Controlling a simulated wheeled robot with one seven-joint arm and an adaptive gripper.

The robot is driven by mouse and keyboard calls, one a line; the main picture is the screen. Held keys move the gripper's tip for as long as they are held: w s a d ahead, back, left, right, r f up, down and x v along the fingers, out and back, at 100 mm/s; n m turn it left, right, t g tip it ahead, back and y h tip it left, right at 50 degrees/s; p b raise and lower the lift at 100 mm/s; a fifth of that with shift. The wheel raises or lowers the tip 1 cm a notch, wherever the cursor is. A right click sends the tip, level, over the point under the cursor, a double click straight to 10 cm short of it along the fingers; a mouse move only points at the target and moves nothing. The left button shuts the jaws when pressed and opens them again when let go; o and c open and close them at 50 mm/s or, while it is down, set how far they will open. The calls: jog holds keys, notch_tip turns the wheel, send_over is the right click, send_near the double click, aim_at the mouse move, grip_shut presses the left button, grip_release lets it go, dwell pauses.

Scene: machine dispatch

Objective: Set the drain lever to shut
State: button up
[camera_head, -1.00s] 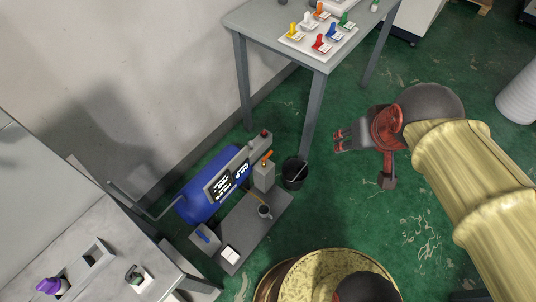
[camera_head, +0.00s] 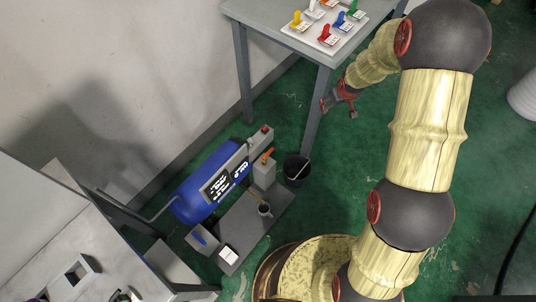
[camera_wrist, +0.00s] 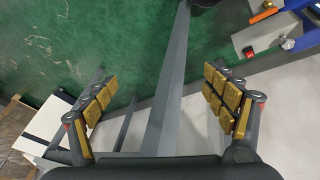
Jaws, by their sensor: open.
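A blue tank machine (camera_head: 212,185) stands on a grey base on the floor. An orange lever (camera_head: 267,155) sits on a grey post at its right end; it also shows at the top right of the wrist view (camera_wrist: 264,16). A blue lever (camera_head: 199,238) lies on a grey box at the base's near left. I cannot tell from labels which one is the drain lever. My gripper (camera_head: 325,106) is beside the table leg, above and right of the machine, apart from both levers. In the wrist view my gripper (camera_wrist: 162,97) has its fingers wide apart with nothing between them.
A grey table (camera_head: 262,12) with a board of coloured levers (camera_head: 326,40) stands above my gripper; its leg (camera_head: 316,110) is close by. A black bucket (camera_head: 296,171) and a small cup (camera_head: 264,210) are near the machine. A red button (camera_head: 265,129) tops the machine's right end.

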notch_tip(320, 180, down, 22)
jog(key=n+y+b, duration=0.1)
jog(key=n+t+y+b, duration=0.2)
jog(key=n+t+y, duration=0.4)
jog(key=y, duration=0.8)
send_near(269, 154)
jog(key=x, duration=0.4)
jog(key=shift+b+x, duration=1.1)
jog(key=shift+x, duration=2.4)
jog(key=shift+w+d+f, duration=0.1)
jog(key=shift+f, duration=0.05)
jog(key=shift+c, duration=0.4)
jog(key=c, duration=1.6)
